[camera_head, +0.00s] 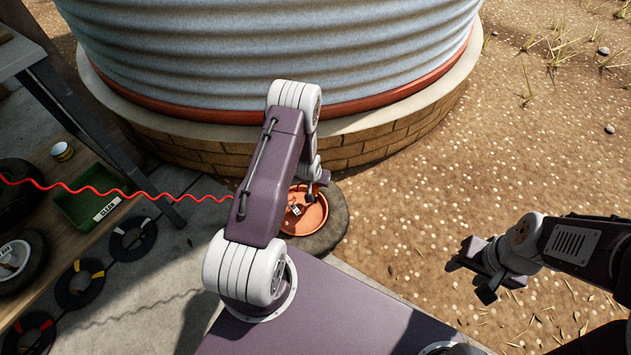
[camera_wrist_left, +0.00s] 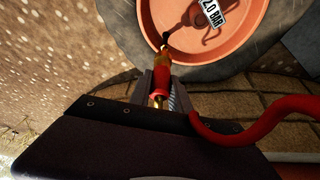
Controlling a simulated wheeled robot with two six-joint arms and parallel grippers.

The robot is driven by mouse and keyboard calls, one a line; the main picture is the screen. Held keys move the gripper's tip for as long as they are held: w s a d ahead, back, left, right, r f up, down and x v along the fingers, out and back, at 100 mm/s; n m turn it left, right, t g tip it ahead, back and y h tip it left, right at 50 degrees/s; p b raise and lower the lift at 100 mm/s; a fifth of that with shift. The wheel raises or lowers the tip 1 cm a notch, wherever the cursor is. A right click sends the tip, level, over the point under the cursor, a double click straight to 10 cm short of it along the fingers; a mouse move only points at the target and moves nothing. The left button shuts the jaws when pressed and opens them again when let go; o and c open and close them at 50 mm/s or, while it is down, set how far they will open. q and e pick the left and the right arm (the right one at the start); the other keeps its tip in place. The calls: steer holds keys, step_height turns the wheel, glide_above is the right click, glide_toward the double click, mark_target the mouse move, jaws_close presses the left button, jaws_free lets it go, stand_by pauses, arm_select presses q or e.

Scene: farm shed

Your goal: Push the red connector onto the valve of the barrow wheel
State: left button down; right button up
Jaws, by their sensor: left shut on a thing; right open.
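The barrow wheel lies by the tank, with an orange-red hub (camera_head: 314,218) and a dark grey tyre (camera_head: 332,232). In the left wrist view the hub (camera_wrist_left: 232,48) carries a white "2.0 BAR" tag (camera_wrist_left: 211,10). The dark valve (camera_wrist_left: 166,40) stands at the hub's near edge. My left gripper (camera_wrist_left: 160,88) is shut on the red connector (camera_wrist_left: 161,78), whose brass end points at the valve. The two line up and look close; I cannot tell whether they touch. In the head view my left gripper (camera_head: 313,186) is over the wheel, partly hidden. My right gripper (camera_head: 471,279) is open and empty over the gravel.
A red coiled hose (camera_head: 120,191) runs from the left to behind my left arm; it also shows in the left wrist view (camera_wrist_left: 250,125). A corrugated tank (camera_head: 270,50) on a brick base (camera_head: 350,152) stands behind the wheel. A green tray (camera_head: 88,212) and tyres are at left. Gravel at right is open.

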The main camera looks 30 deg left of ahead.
arm_select(q)
steer(key=shift+f+b, duration=0.5)
steer(key=shift+f, duration=0.35)
steer(key=shift+f, duration=0.15)
steer(key=shift+f+b, duration=0.4)
steer(key=shift+f, duration=0.1)
steer(key=shift+f, duration=0.2)
stand_by(0.4)
steer(key=c, duration=1.1)
jaws_free()
steer(key=o, duration=0.5)
